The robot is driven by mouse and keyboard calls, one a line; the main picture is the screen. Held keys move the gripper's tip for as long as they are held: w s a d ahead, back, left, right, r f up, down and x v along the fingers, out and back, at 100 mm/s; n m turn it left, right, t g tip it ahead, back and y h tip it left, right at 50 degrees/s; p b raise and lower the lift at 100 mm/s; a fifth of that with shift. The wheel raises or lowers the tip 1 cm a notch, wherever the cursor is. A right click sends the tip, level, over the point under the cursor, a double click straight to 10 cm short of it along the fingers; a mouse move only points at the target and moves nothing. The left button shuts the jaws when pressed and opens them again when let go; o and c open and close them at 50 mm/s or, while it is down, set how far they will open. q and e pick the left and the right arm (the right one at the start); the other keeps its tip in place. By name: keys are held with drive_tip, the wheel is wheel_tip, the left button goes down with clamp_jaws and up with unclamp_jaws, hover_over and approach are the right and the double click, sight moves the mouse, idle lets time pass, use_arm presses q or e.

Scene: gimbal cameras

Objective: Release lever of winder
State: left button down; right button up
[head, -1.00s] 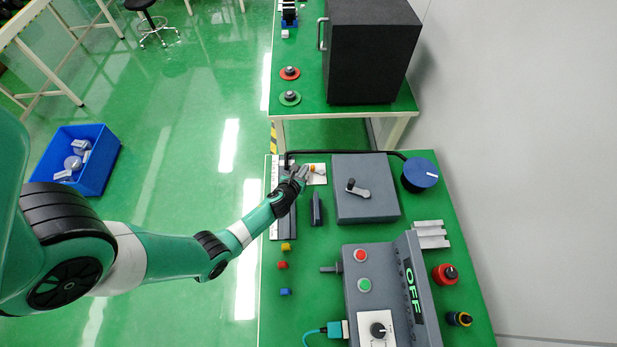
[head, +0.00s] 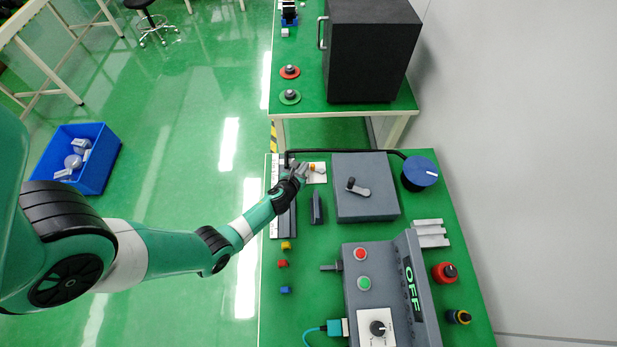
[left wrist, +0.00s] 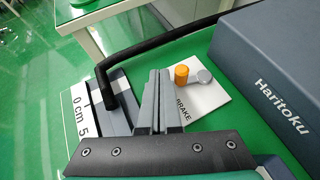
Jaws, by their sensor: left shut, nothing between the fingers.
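A long black bar lever (head: 345,152) runs along the far side of the workstation, from near the blue round drum (head: 419,172) to a bent-down end at the left. In the left wrist view the bar (left wrist: 165,43) slopes down to a bent grip (left wrist: 106,84) beside the ruler. My left gripper (head: 304,168) is shut and empty, near the bar's left end and the BRAKE plate. In the left wrist view its fingers (left wrist: 159,78) lie together, between the bar's bent end and the orange peg (left wrist: 182,75). I cannot tell its exact height. My right gripper is not in view.
The white BRAKE plate (left wrist: 208,100) carries the orange peg and a grey round-ended knob (left wrist: 203,77). A grey box with a crank (head: 367,205) stands to the right. A control panel (head: 385,290) reads OFF. Small coloured blocks (head: 283,264) lie at the table's left.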

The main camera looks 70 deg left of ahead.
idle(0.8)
